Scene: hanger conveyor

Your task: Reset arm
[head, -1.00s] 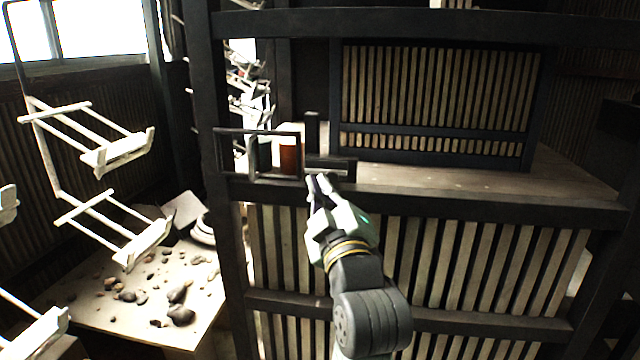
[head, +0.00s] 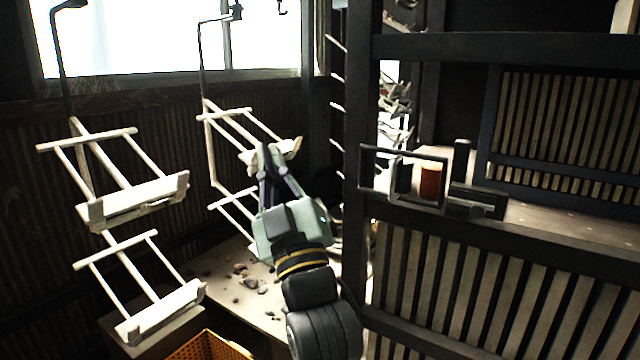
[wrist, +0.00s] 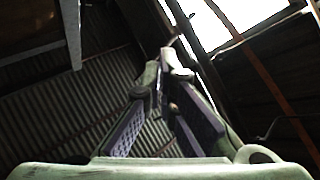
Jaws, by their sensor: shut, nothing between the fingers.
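My gripper (head: 268,150) is shut and empty, raised in front of the hanging rack at the centre left of the head view. Its fingertips overlap the end of one white hanger shelf (head: 284,150) in the picture; I cannot tell whether they touch. In the wrist view my gripper (wrist: 168,58) has its fingertips together, with corrugated wall and a bright window behind them.
White hanger racks (head: 135,200) hang at the left. A table with scattered stones (head: 250,285) and a yellow crate (head: 208,346) are below. A dark frame (head: 365,182) with an orange-brown jar (head: 432,181) and dark containers stands at the right.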

